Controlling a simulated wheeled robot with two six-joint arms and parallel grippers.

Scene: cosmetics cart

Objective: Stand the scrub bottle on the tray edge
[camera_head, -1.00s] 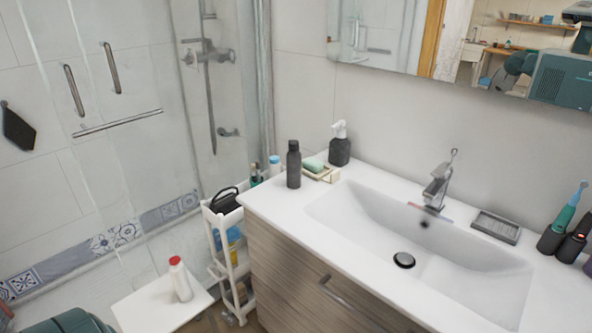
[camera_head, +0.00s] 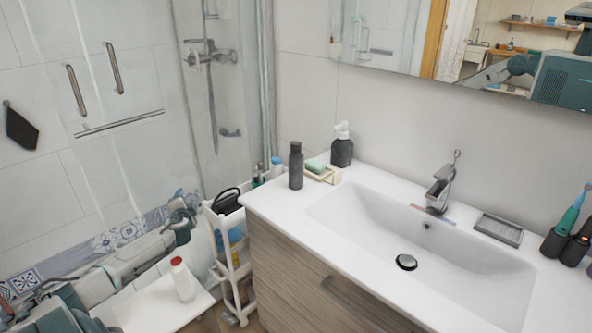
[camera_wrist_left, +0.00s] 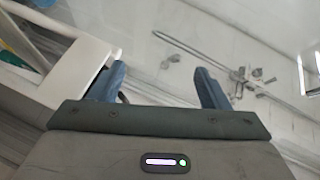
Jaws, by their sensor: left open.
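A white bottle with a red cap (camera_head: 182,279) stands upright on a white surface (camera_head: 150,309) at the lower left of the head view. A dark bottle (camera_head: 296,166) stands on the counter's left end. I cannot tell for sure which is the scrub bottle. The white cart (camera_head: 233,262) beside the vanity has a top tray (camera_head: 208,213) holding a black item and small bottles. My left gripper (camera_head: 188,212) is in the air just left of this tray. Its two fingers are apart and empty in the left wrist view (camera_wrist_left: 162,88). My right gripper is out of view.
The vanity counter (camera_head: 262,208) with its sink (camera_head: 420,240) borders the cart on the right. A soap dish (camera_head: 325,175) and a pump bottle (camera_head: 341,149) stand by the wall. The glass shower side is at the left. A white cart edge (camera_wrist_left: 78,62) shows in the wrist view.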

